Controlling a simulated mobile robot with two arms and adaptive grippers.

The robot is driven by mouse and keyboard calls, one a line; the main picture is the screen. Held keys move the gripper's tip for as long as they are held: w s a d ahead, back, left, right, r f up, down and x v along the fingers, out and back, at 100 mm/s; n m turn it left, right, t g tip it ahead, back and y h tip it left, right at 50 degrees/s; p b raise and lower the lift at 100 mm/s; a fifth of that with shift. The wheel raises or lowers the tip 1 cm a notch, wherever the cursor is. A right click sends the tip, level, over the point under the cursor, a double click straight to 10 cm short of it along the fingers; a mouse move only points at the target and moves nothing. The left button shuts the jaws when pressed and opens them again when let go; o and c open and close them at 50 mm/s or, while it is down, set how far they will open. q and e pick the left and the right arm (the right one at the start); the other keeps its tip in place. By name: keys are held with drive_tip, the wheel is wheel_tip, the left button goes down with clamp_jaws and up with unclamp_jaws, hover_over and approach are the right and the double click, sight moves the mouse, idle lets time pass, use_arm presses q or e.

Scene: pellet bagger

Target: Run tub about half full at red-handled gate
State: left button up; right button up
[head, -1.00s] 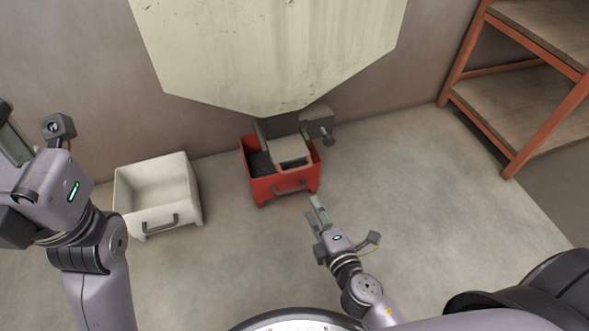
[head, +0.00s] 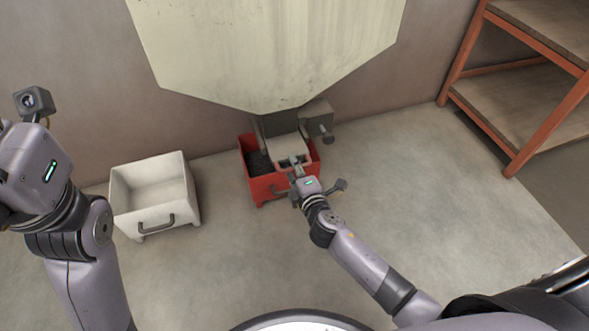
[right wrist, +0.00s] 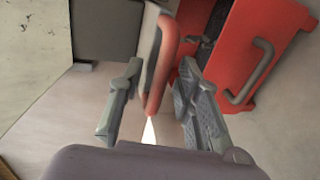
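The red tub (head: 262,189) stands on the floor under the hopper spout, with dark pellets (head: 259,163) visible in its left part. The grey gate plate (head: 287,145) reaches forward over the tub. In the right wrist view the gate's red handle (right wrist: 162,62) lies between the two fingers of my right gripper (right wrist: 160,105), which are apart with gaps beside the handle. In the head view my right gripper (head: 297,172) is over the tub's front rim and hides part of it. My left gripper is mostly cut off at the left edge.
A white, empty-looking tub (head: 123,204) stands on the floor left of the red one. The pale hopper (head: 270,50) hangs above. A grey box with a knob (head: 323,128) sits right of the spout. An orange-framed shelf (head: 540,123) is at right. The front floor is clear.

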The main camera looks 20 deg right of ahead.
clamp_jaws()
idle(0.4)
idle(0.5)
